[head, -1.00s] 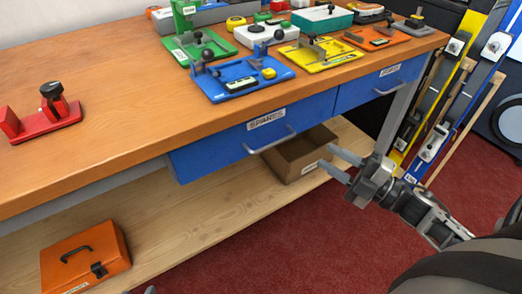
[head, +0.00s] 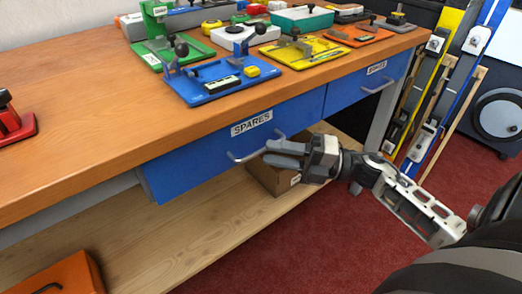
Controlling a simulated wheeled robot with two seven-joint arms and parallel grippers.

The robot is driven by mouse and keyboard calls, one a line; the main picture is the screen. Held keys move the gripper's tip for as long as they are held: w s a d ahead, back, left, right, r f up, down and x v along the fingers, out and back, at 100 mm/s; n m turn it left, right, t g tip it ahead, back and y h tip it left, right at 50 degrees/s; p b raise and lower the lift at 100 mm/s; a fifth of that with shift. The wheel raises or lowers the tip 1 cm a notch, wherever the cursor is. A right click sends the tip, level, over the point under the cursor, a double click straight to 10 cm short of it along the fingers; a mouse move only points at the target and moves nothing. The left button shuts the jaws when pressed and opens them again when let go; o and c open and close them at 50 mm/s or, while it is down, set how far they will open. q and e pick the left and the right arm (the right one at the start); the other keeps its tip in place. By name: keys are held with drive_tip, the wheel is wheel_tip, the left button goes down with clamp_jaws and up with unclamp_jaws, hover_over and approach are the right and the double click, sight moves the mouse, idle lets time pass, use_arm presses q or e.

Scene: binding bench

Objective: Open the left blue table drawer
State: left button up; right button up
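My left gripper is not in view.
A second blue drawer (head: 345,97) is to the right. A cardboard box (head: 262,178) stands on the lower shelf (head: 190,232) behind my gripper. An orange case (head: 75,275) is at the lower left. Coloured fixtures stand on the bench top (head: 80,115). Red floor lies in front.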

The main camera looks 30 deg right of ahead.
sight(261, 149)
drive_tip(key=shift+x, duration=1.85)
clamp_jaws()
drive_tip(key=shift+s, duration=0.1)
